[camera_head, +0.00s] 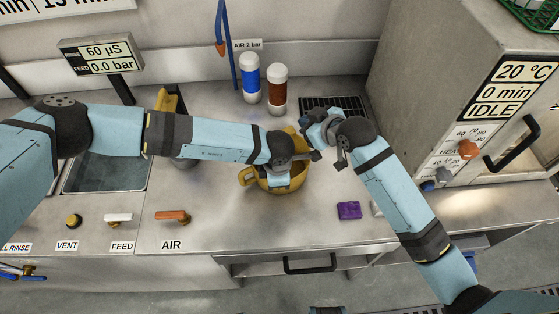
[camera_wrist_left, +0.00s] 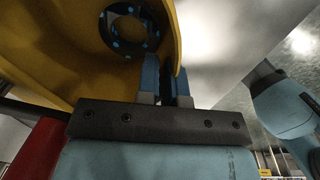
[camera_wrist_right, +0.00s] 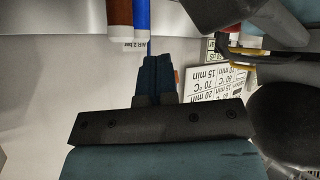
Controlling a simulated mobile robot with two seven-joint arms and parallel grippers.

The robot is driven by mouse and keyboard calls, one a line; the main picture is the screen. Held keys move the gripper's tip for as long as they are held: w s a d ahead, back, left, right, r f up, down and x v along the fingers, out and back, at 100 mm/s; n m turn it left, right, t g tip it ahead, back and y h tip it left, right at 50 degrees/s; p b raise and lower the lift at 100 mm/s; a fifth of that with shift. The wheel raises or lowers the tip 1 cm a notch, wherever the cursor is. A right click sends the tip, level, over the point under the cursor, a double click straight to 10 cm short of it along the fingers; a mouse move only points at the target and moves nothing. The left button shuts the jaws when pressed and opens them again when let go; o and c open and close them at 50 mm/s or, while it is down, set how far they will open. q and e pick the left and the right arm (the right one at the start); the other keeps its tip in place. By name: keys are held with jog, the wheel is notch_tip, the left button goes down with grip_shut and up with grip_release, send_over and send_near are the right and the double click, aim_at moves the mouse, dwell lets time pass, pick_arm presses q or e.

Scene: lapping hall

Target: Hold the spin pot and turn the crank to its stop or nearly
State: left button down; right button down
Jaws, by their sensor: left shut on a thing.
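The yellow spin pot (camera_head: 268,187) stands on the steel bench under my left wrist, with a looped handle on its left. In the left wrist view its yellow wall (camera_wrist_left: 60,45) fills the upper left, with a dark ring dotted blue inside. My left gripper (camera_wrist_left: 167,78) is shut on the edge of the pot wall; my arm hides much of the pot from above. My right gripper (camera_head: 306,120) is above the pot's back right side. In the right wrist view its fingers (camera_wrist_right: 155,75) are together with nothing visible between them. I cannot make out the crank.
A blue bottle (camera_head: 249,80) and a brown bottle (camera_head: 277,88) stand behind the pot. A purple block (camera_head: 349,210) lies to the right front. A black drain grate (camera_head: 345,106) is at the back. An oven (camera_head: 455,100) stands right; a sink (camera_head: 105,175) is left.

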jog(key=w+a+r+n+g, duration=0.2)
jog(key=a+r+n+g, duration=0.3)
jog(key=a+n, duration=0.5)
jog(key=s+d+f+n+g+h, duration=0.2)
jog(key=d+f+n+g+h, duration=0.1)
jog(key=f, duration=0.7)
jog(key=shift+d+f+n+g+h, duration=0.2)
jog(key=shift+d+n+g+h, duration=0.2)
jog(key=shift+n+g+h, duration=0.6)
jog(key=shift+a, duration=0.1)
dwell(0.7)
